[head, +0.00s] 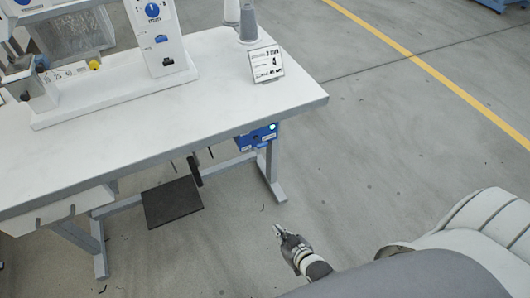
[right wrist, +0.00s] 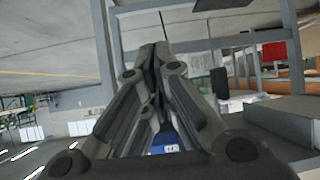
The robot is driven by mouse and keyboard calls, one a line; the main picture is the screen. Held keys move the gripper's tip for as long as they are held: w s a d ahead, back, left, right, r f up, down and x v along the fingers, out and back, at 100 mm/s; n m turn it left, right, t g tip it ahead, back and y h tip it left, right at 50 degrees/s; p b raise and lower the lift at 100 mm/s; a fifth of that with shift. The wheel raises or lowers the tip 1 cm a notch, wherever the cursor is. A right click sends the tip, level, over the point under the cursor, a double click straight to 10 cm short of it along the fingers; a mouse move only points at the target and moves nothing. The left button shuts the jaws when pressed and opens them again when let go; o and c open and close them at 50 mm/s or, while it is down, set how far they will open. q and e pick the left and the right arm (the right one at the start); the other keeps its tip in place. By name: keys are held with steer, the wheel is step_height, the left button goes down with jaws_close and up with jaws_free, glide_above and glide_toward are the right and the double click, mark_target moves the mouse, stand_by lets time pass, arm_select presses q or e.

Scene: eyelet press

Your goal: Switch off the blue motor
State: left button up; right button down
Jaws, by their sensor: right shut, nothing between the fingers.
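The blue motor box (head: 255,138) hangs under the right end of the white table, with white labels on its front and a small bright whitish-green spot at its upper right. My right gripper (head: 277,230) is in front of the table, below and apart from the box in the head view. Its fingers are closed together with nothing between them. In the right wrist view the closed fingers (right wrist: 155,50) fill the middle, and a blue patch with a white label (right wrist: 170,149) shows partly behind them. The switch itself is too small to make out. My left gripper is not in view.
The white table (head: 235,100) carries the press panel (head: 160,40), thread cones (head: 247,25) and a sign card (head: 266,63). A dark pedal (head: 172,203) and grey table legs (head: 271,180) are below. The floor right of the table is clear.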

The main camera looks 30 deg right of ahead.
mark_target(259, 142)
arm_select(q)
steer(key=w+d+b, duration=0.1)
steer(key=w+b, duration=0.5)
steer(key=b, duration=0.1)
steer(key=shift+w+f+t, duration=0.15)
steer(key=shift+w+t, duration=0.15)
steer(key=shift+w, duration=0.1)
arm_select(e)
steer(key=w+d+r+t, duration=0.1)
steer(key=w+r+t, duration=0.1)
steer(key=r, duration=0.7)
steer(key=w+d+r+m+t, duration=0.1)
steer(key=w+r+t, duration=0.2)
steer(key=r, duration=0.6)
steer(key=w+d+r+t+h, duration=0.1)
steer(key=w+r+t, duration=0.2)
steer(key=r, duration=0.6)
steer(key=shift+r+t, duration=0.15)
steer(key=shift+t, duration=0.95)
steer(key=shift+w, duration=0.15)
